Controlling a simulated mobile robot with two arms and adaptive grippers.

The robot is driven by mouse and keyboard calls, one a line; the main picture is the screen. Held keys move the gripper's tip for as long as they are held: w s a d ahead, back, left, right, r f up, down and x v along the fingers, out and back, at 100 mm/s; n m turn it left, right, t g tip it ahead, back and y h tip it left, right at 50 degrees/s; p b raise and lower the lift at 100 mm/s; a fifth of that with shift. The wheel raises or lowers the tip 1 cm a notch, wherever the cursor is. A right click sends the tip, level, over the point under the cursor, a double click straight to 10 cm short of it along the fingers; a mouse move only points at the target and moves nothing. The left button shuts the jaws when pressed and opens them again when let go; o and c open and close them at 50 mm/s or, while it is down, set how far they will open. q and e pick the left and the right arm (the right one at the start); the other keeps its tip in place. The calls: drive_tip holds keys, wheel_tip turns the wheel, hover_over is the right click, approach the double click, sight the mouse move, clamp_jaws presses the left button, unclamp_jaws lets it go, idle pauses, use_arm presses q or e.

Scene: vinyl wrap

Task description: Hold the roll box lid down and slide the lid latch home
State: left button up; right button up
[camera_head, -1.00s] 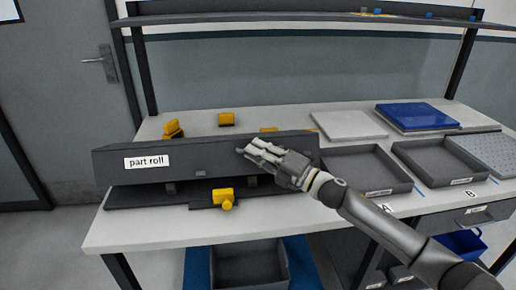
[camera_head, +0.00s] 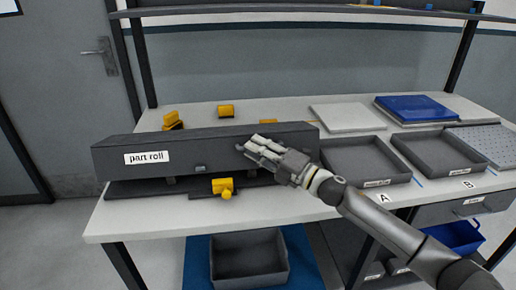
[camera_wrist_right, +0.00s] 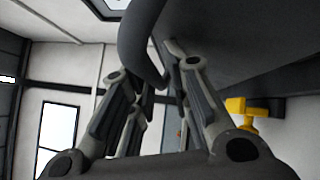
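The long dark grey roll box, labelled "part roll" (camera_head: 112,160), lies along the front left of the bench. Its flat dark lid top (camera_head: 180,142) appears down. A small grey piece (camera_head: 200,168), possibly the latch, sits on the front face. A yellow block with a knob (camera_head: 223,187) is low at the front. My right gripper (camera_head: 252,144) is at the upper front edge, right of the middle; contact is unclear. In the right wrist view its fingers (camera_wrist_right: 150,95) stand apart, with a dark curved part near their tips. My left gripper is out of view.
Several yellow pieces (camera_head: 226,111) lie behind the box. Two open grey trays (camera_head: 365,180), a pale board (camera_head: 347,117) and a blue lidded case (camera_head: 417,108) fill the right side. A grey bin (camera_head: 248,265) stands below the bench. A shelf (camera_head: 300,18) spans above.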

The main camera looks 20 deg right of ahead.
drive_tip(key=v, duration=1.2)
idle(0.3)
idle(0.5)
